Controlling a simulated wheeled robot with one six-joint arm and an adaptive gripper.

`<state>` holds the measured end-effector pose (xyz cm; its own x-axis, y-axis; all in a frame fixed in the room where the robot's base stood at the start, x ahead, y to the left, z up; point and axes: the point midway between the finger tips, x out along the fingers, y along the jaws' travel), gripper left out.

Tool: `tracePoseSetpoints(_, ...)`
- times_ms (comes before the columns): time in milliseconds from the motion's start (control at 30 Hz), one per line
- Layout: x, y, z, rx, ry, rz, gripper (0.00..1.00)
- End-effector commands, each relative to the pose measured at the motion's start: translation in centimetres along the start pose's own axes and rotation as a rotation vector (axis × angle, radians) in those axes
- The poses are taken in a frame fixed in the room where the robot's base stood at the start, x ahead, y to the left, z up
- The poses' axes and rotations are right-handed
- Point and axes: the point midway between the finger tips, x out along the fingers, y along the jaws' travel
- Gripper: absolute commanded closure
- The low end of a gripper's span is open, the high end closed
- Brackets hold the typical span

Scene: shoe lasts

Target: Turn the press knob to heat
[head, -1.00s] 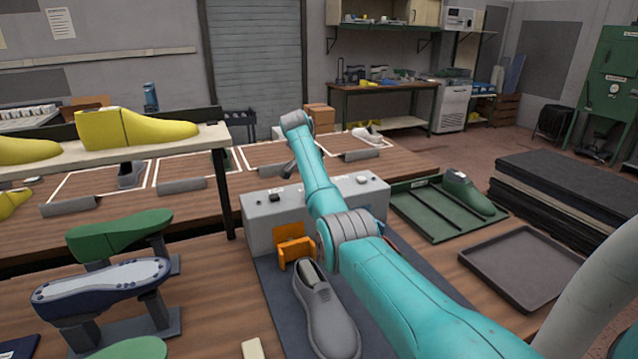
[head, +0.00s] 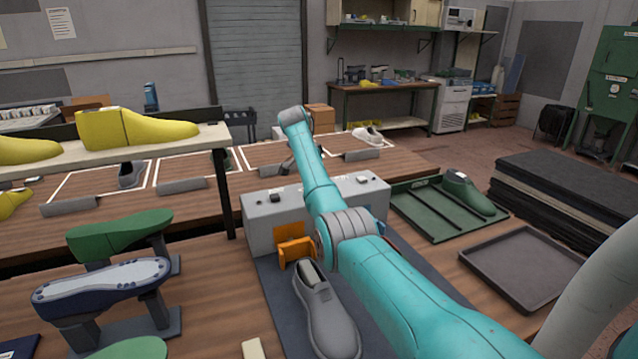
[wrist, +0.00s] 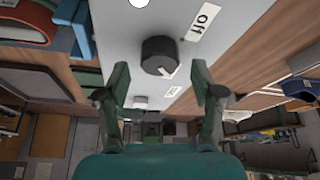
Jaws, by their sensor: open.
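The press (head: 262,222) is a grey box in the middle of the head view, partly hidden by my arm. Its black round knob (wrist: 160,55) shows in the wrist view on the pale top face. The knob's white pointer mark faces the lower right, away from the "off" label (wrist: 203,22) and towards a second small label (wrist: 173,91) too small to read. My gripper (wrist: 160,78) is open, its two green fingers apart, left and right of the knob and a little below it in the picture. No contact with the knob shows. In the head view the fingers are mostly unclear.
A grey shoe (head: 327,312) lies before the press's orange part (head: 296,250). A shelf with yellow lasts (head: 135,129) and a stand with green and blue lasts (head: 100,280) are on the left. A green tray (head: 425,222) and an empty dark tray (head: 520,268) are on the right.

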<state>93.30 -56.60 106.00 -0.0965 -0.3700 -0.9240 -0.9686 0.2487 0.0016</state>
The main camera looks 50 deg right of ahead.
Motion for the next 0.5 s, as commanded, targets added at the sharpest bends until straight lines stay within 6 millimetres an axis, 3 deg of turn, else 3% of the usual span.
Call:
tracePoseSetpoints(300, -6.3, -0.1, 0.0, -0.001, 0.001, -0.004, 0.33)
tracePoseSetpoints(500, -9.3, -0.1, 0.0, 0.0, 0.0, -0.003, 0.33)
